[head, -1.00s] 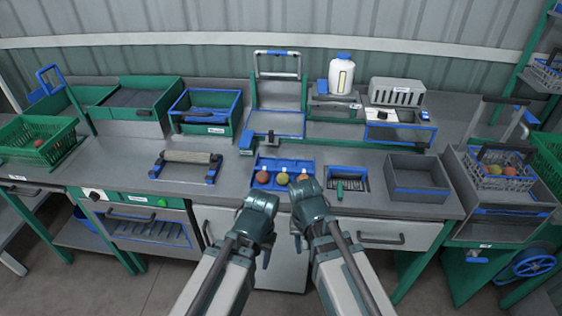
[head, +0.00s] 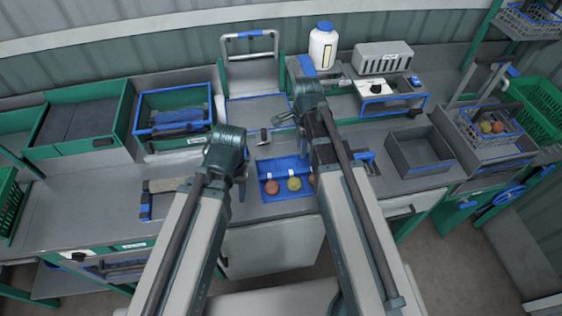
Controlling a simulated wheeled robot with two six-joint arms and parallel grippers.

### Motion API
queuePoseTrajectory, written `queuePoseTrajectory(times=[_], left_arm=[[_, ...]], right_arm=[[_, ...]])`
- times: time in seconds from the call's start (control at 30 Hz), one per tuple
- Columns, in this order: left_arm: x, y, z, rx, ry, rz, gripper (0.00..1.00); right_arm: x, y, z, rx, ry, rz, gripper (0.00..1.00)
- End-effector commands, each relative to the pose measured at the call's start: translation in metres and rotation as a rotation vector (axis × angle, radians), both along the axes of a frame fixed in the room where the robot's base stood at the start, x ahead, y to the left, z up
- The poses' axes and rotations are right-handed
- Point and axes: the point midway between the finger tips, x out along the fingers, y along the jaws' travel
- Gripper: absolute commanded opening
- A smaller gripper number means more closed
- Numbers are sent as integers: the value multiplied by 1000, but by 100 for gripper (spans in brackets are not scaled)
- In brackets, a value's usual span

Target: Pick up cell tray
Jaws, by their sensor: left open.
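The blue cell tray (head: 282,166) lies flat on the grey counter near its front edge. It holds tomatoes; a red one (head: 271,187) and a yellow-green one (head: 294,184) show, and a third is partly covered by my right arm. My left gripper (head: 240,186) is open and empty just left of the tray, its fingers pointing down and partly hidden by its own wrist. My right gripper (head: 288,118) is above and behind the tray, over the back of the counter. Its jaw opening is not clear.
A grey bin (head: 418,160) stands to the right, with a crate of tomatoes (head: 490,150) beyond it. A white jug (head: 323,48) stands at the back. A blue-lined green tray (head: 150,112) is at the back left. A roller tool (head: 165,186) lies left of my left arm.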

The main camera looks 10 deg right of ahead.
Motion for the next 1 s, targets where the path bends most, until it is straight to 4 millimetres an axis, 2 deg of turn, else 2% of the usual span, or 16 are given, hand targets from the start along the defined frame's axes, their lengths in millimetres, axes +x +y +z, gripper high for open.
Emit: queuePoseTrajectory(times=[0.2,0.37,0.9,1.0], left_arm=[[0,0,1,0,0,0,50],[0,0,-8,0,0,0,50],[0,0,-79,0,0,2,50],[0,0,-86,0,0,2,50]], right_arm=[[1,-2,1,2,-1,-26,40],[1,-2,-8,2,-1,-25,40],[1,-2,-79,1,-1,-23,40],[2,-2,-86,1,-1,-23,40]])
